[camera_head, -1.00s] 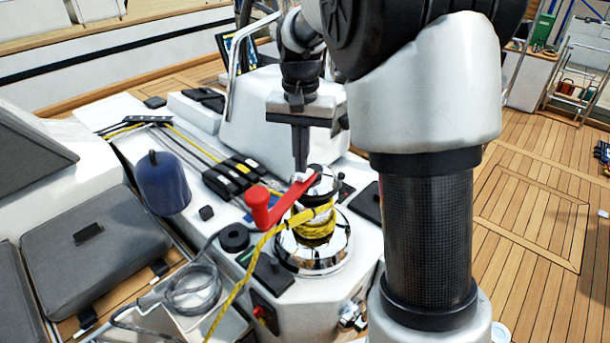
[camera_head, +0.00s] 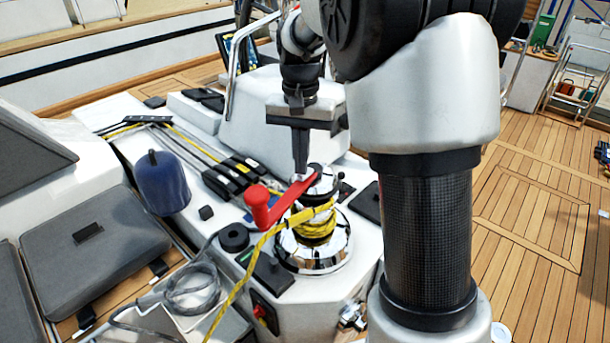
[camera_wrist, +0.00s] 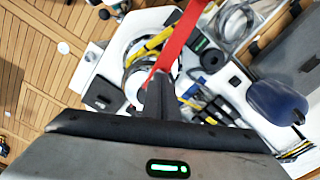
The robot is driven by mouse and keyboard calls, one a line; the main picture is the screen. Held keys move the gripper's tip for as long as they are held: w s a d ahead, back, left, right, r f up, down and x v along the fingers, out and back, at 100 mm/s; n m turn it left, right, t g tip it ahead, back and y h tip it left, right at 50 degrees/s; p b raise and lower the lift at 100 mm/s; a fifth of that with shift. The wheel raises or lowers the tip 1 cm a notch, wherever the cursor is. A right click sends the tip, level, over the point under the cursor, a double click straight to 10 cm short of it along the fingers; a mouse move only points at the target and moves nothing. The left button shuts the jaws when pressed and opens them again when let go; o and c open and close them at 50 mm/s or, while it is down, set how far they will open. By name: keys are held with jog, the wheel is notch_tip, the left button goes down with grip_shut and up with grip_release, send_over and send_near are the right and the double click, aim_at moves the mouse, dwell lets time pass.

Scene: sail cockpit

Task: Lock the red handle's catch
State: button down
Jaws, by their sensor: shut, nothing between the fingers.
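The red winch handle (camera_head: 288,204) lies across the top of the chrome winch (camera_head: 315,250), with its upright red grip (camera_head: 259,204) out to the left. The catch is at the handle's hub end and too small to make out. My gripper (camera_head: 300,172) points down, shut, with its tips at or just above the hub end of the handle. I cannot tell whether they touch. In the wrist view the red handle (camera_wrist: 180,38) runs up and away from the shut fingertips (camera_wrist: 160,80), which hide part of the hub.
A yellow rope (camera_head: 240,285) wraps the winch drum and trails to the front left. Black rope clutches (camera_head: 232,178) and a blue covered winch (camera_head: 162,183) stand to the left. A white raised housing (camera_head: 265,120) is behind my gripper. Open teak deck (camera_head: 540,230) lies to the right.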

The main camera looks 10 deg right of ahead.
jog(key=shift+f+b, duration=0.3)
jog(key=shift+f, duration=0.3)
jog(key=shift+r, duration=0.1)
notch_tip(320, 180, up, 7)
jog(key=p, duration=0.6)
dwell(0.6)
jog(key=s+r+n+t+p, duration=0.2)
jog(key=s+r+t+p, duration=0.1)
jog(key=s+r, duration=0.75)
jog(key=s+r+n+t+p, duration=0.2)
jog(key=s+n+p, duration=0.1)
jog(key=s, duration=0.9)
jog(key=shift+s+r+t, duration=0.2)
jog(key=shift+r+t, duration=0.05)
jog(key=shift+t, duration=0.05)
